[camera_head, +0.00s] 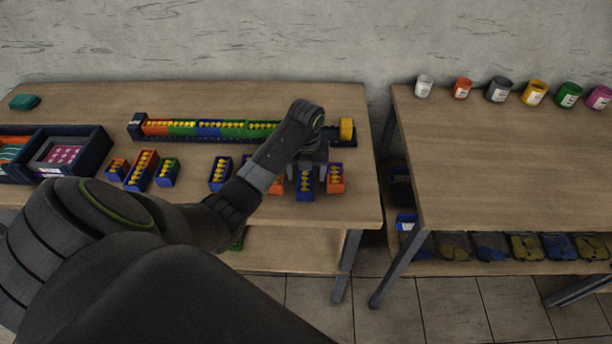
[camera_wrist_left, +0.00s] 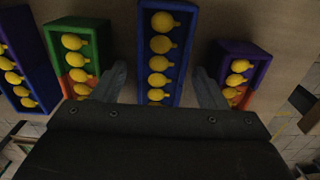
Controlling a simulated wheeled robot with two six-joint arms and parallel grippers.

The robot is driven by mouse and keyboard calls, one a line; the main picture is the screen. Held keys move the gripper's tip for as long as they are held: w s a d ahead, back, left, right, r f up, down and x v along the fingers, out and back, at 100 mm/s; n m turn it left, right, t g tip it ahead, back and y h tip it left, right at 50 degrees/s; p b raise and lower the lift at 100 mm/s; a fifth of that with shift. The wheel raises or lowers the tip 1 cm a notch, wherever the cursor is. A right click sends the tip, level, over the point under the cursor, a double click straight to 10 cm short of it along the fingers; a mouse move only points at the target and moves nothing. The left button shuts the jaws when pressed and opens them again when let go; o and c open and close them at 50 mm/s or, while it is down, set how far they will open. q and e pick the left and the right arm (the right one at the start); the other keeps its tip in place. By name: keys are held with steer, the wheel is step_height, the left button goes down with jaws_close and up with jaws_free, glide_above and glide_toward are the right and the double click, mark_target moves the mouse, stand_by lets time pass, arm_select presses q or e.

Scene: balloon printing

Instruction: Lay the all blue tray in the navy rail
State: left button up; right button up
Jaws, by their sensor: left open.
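The all blue tray (camera_head: 305,189) holds a row of yellow balloons and stands on the left table near its front edge. It also shows in the left wrist view (camera_wrist_left: 146,50). My left gripper (camera_head: 308,172) is open over it, with one finger on each side of the tray in the left wrist view (camera_wrist_left: 159,75). I cannot tell whether the fingers touch it. The navy rail (camera_head: 135,122) runs along the back of the table, holding orange, green and blue trays in a row. My arm hides part of its right side. My right gripper is not in view.
A green and orange tray (camera_wrist_left: 75,35) and a purple and orange tray (camera_wrist_left: 243,52) flank the blue one closely. A yellow block (camera_head: 347,129) stands at the rail's right end. Dark boxes (camera_head: 92,143) stand at the left. Paint jars (camera_head: 499,90) line the right table.

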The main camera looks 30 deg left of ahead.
arm_select(q)
steer(key=c, duration=1.2)
steer(key=shift+r, duration=0.1)
